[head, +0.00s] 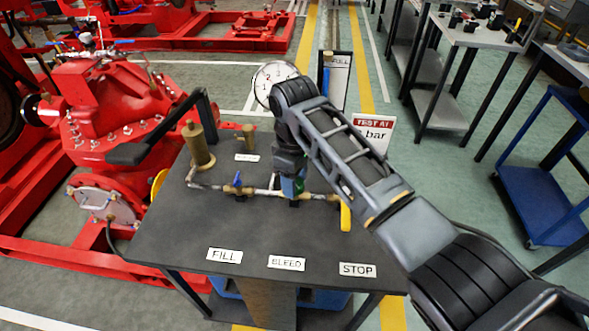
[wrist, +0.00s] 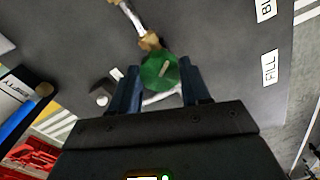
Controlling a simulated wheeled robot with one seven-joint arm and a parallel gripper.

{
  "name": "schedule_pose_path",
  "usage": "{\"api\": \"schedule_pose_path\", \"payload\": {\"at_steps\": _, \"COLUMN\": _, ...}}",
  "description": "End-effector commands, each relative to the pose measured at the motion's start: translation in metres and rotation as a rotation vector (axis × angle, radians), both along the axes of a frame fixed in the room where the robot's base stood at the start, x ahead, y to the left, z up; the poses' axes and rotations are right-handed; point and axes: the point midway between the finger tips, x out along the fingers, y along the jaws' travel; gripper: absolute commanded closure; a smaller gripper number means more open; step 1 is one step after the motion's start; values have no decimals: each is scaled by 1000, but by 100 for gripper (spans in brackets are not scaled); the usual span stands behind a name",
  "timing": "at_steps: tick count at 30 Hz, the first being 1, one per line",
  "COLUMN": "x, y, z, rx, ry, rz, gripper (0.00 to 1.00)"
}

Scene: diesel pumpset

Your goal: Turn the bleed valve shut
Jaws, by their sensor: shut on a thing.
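The bleed valve shows as a round green handwheel (wrist: 160,72) with a pale line mark on top, in the wrist view. It sits on a brass and steel pipe run above the dark bench top. My gripper (wrist: 161,88) has one dark blue finger on each side of the handwheel and is shut on it. In the head view my gripper (head: 292,188) points down at the middle of the pipe run, and only a little green shows beneath it. The BLEED label (head: 286,263) lies on the bench in front.
On the bench (head: 200,285), a blue-handled valve (head: 238,184) stands left of my gripper and a yellow lever (head: 346,216) right. A brass cylinder (head: 198,146), black bar frame (head: 165,137), gauge (head: 272,82) and TEST AT sign (head: 374,131) stand around. The bench front is clear except labels.

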Motion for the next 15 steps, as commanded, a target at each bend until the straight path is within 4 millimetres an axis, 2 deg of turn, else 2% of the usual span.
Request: {"api": "schedule_pose_path", "payload": {"at_steps": 15, "x": 0, "y": 0, "z": 2, "rx": -1, "ry": 1, "rz": -449, "gripper": 84}}
